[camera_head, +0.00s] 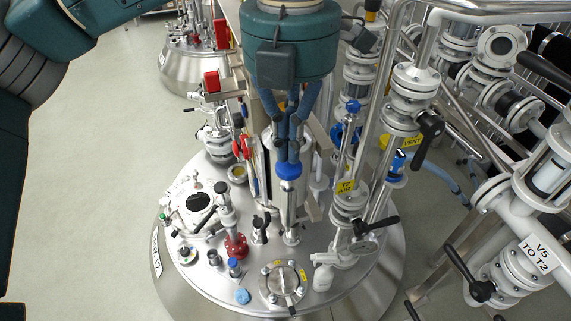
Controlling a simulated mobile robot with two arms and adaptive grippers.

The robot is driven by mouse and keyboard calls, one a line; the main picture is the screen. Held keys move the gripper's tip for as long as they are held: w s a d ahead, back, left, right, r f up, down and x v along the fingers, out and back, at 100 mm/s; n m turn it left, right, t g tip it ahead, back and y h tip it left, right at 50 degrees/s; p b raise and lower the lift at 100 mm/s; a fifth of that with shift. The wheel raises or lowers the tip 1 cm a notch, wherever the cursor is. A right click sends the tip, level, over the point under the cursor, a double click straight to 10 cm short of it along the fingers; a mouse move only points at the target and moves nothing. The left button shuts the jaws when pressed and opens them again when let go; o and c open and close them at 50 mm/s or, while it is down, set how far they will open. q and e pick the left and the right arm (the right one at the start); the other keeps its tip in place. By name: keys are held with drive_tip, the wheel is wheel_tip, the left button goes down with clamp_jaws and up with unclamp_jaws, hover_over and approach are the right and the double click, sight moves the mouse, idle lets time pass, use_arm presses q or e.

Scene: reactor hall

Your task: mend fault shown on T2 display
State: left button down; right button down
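A steel reactor vessel (330,300) stands in the middle, its round lid crowded with fittings. A yellow label reading "T2 AIR" (345,187) sits on a pipe at the lid's right. A black-handled valve (375,224) is below it. At the right, a white label reads "V5 TO T2" (535,255) on a pipe, with a black-handled valve (480,290) to its lower left. I see no T2 display or its reading. Dark teal links of my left arm cross the upper left and left edge. I make out no fingers of either gripper.
A teal motor (290,40) stands tall over the lid. A second steel vessel (188,68) is behind, at the upper left. Dense pipes fill the right side, with a yellow "VENT" label (412,141). The pale floor (100,150) at the left is clear.

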sight(289, 165)
use_arm(q)
drive_tip(key=shift+r, duration=0.1)
idle(0.5)
drive_tip(key=shift+f+b, duration=1.95)
drive_tip(key=shift+f, duration=0.1)
drive_tip(key=shift+r, duration=0.2)
drive_tip(key=shift+r+p, duration=1.5)
drive_tip(key=shift+r, duration=0.45)
